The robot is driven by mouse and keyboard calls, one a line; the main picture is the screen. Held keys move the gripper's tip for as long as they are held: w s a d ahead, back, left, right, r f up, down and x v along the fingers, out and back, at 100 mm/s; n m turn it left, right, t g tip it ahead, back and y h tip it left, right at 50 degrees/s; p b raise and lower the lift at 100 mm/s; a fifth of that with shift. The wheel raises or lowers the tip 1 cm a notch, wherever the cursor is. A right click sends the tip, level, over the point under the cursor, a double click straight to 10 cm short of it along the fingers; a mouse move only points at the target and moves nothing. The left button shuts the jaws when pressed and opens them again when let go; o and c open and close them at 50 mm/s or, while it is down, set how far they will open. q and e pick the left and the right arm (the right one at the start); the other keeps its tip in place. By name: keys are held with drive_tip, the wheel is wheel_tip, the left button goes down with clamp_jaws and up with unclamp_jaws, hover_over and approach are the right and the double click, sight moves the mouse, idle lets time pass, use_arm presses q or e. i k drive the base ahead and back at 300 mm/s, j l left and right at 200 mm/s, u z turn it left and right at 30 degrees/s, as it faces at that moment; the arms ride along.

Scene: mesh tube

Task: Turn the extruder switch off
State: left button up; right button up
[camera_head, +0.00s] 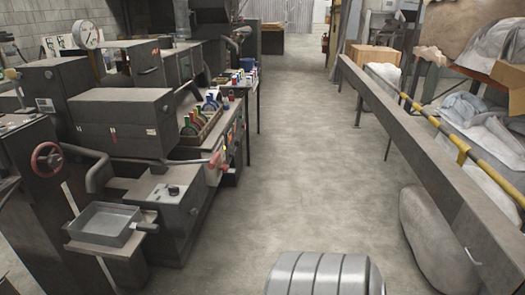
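The extruder appears to be part of the dark grey machinery (120,108) along the left side. I cannot tell for certain which control is its switch. A small black knob (173,190) sits on top of a grey box (180,222) at the machine's near end. Red handles (217,160) stick out of the machine's aisle side, farther back. A dark red handwheel (47,158) is at the far left. Neither of my grippers is in view, so I cannot see whether they are open or shut.
A shallow grey metal tray (104,224) juts out at the near left. Bottles and coloured items (210,105) stand on the machine. The concrete aisle floor (300,160) is clear down the middle. A long grey beam (420,150) and wrapped bundles (440,245) line the right.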

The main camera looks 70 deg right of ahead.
sight(225, 167)
drive_tip(key=l+z, duration=0.1)
drive_tip(key=z, duration=1.85)
